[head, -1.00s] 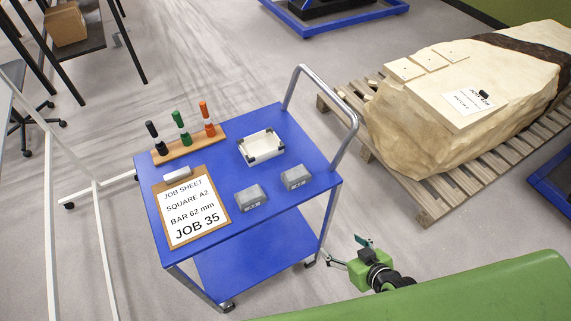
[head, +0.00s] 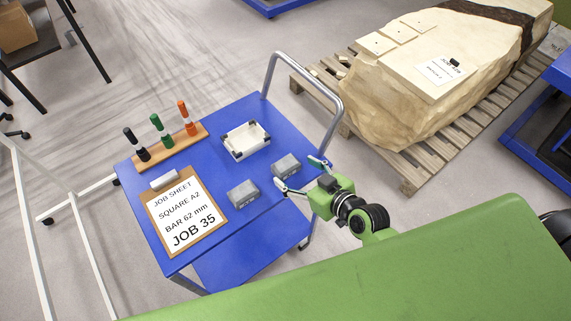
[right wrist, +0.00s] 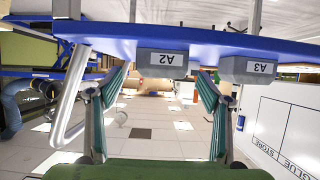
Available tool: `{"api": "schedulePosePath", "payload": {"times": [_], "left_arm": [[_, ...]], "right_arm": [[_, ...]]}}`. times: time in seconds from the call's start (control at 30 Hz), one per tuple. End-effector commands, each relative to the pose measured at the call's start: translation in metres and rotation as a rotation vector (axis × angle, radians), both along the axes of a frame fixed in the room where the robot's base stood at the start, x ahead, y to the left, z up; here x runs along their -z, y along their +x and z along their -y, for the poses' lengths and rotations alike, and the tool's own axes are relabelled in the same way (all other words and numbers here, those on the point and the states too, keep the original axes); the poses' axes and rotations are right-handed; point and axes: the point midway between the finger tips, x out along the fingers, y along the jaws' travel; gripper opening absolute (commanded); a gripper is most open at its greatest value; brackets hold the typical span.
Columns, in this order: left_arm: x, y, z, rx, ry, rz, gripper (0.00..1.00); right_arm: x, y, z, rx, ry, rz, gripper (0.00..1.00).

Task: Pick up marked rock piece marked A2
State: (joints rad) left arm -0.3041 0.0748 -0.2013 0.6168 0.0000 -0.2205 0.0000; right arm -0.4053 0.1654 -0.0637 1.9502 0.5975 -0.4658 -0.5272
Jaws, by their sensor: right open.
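Two grey rock blocks sit on the blue trolley's top. The right wrist view, which is upside down, shows their labels: A2 (right wrist: 162,62) is nearer the trolley handle, and A3 (right wrist: 250,68) is on the other side. In the head view A2 is the right block (head: 286,165) and A3 the left block (head: 243,194). My right gripper (head: 301,176) is open and empty at the trolley's near right edge, its fingers pointing at A2. A gap to the block shows in the right wrist view (right wrist: 155,92). My left gripper is not in view.
The blue trolley (head: 225,172) also holds a white tray (head: 262,146), a marker rack (head: 171,149) and a job sheet clipboard (head: 185,212) reading SQUARE A2. Its metal handle (head: 327,88) rises at the right. A large rock (head: 400,100) lies on a pallet behind.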

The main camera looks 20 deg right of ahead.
Motion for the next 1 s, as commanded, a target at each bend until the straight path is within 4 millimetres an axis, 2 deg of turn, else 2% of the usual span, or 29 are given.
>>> {"api": "schedulePosePath", "payload": {"times": [0.17,0.5,0.83,1.0], "left_arm": [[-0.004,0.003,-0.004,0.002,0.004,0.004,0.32],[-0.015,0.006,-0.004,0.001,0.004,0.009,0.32],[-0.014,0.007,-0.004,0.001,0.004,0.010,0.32],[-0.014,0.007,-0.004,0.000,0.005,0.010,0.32]], "right_arm": [[0.003,0.008,-0.003,0.000,0.000,0.000,0.72],[0.021,0.043,-0.018,0.000,0.001,0.000,0.72],[0.024,0.047,-0.019,0.000,-0.001,-0.001,0.72],[0.024,0.047,-0.019,0.000,-0.001,-0.001,0.27]]}}
